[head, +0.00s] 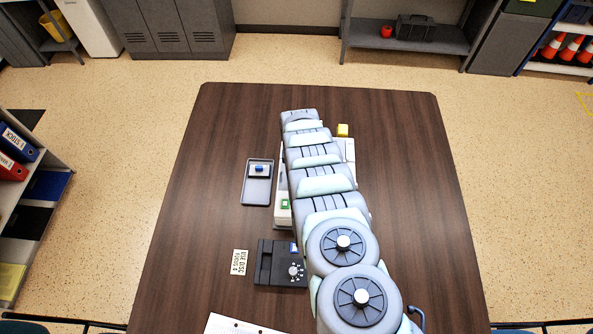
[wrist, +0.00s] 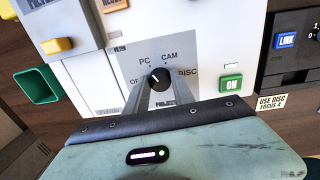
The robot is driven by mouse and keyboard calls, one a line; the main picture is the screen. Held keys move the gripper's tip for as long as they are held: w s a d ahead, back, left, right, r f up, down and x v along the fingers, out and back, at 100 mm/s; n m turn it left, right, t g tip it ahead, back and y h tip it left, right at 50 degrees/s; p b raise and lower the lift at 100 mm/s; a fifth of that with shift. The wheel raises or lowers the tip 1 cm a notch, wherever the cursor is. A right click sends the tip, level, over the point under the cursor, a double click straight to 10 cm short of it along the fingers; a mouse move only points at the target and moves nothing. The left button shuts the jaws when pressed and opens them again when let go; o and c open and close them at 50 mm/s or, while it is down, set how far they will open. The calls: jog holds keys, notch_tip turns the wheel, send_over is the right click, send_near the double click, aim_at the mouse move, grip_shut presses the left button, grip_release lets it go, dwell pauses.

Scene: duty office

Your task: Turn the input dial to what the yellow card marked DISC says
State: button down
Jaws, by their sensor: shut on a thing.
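The input dial (wrist: 159,75) is a small black knob on a grey plate of the white machine (wrist: 110,88), with PC, CAM and DISC printed around it and a partly covered label at left. Its white mark seems to point up-left, near PC. My gripper (wrist: 157,85) is shut on the dial, one finger on each side. A pale card (wrist: 272,103) reads USE DISC FOCUS 4; it also lies on the table in the head view (head: 239,262). In the head view my arm covers the dial and gripper.
A green ON button (wrist: 231,84) sits right of the dial, and a yellow part (wrist: 57,46) at left. A black unit (head: 270,262) with a numbered dial and a grey tray (head: 258,194) stand left of my arm. The table's right side is clear.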

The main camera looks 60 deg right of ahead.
jog(key=m+b, duration=0.1)
jog(key=m, duration=0.4)
jog(key=shift+w+f+m+b, duration=0.1)
jog(key=shift+m+b, duration=0.2)
jog(key=shift+b, duration=0.05)
jog(key=m+b, duration=0.4)
jog(key=m, duration=0.2)
jog(key=shift+a+f+g, duration=0.1)
jog(key=shift+f+g, duration=0.05)
jog(key=shift+g, duration=0.15)
jog(key=m+b, duration=0.5)
jog(key=m, duration=0.1)
jog(key=shift+w+m+b, duration=0.15)
jog(key=shift+m+b, duration=0.15)
jog(key=shift+b, duration=0.05)
jog(key=m+b, duration=0.4)
jog(key=m, duration=0.1)
jog(key=shift+y, duration=0.3)
jog(key=shift+r+m, duration=0.2)
jog(key=shift+m, duration=0.1)
jog(key=c, duration=1.1)
grip_release()
jog(key=shift+r, duration=0.1)
